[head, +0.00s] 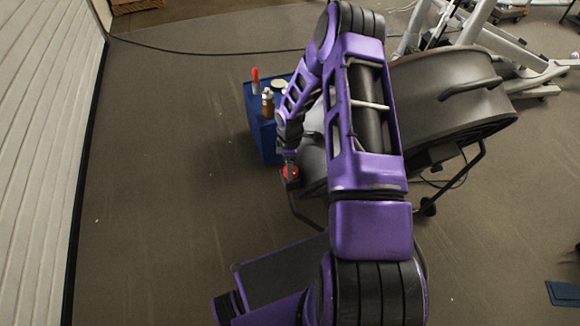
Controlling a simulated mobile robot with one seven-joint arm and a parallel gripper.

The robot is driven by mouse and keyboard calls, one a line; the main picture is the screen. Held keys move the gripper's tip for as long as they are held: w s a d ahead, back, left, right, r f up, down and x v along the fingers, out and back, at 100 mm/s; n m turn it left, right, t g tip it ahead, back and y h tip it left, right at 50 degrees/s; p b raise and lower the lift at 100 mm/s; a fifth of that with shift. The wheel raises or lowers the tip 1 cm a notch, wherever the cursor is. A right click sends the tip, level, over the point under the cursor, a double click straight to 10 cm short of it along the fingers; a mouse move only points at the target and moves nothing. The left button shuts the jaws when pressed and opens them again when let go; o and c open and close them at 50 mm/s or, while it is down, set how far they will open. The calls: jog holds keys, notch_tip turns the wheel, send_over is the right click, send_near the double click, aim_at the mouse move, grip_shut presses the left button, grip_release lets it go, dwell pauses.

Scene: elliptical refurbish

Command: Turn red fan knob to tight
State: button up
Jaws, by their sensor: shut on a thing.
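The red fan knob (291,173) shows as a small red disc on the left side of the large dark grey drum fan (440,88). My gripper (290,163) points down at the knob and is shut on it. The fingers cover part of the knob, and its exact turn angle is too small to tell. My purple arm hides the middle of the fan.
A blue box (262,135) stands behind my gripper, with a brown bottle (268,103) and a red-topped item (256,80) on it. Exercise machines (480,35) stand at the back right. A white slatted wall (45,130) runs along the left. The floor between wall and box is clear.

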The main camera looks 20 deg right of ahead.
jog(key=c, duration=0.5)
jog(key=shift+f+m+b, duration=0.15)
jog(key=shift+m+b, duration=0.5)
jog(key=shift+m, duration=0.85)
jog(key=o, duration=1.4)
jog(key=shift+r, duration=0.25)
notch_tip(320, 180, up, 17)
jog(key=p, duration=0.2)
jog(key=shift+r, duration=0.15)
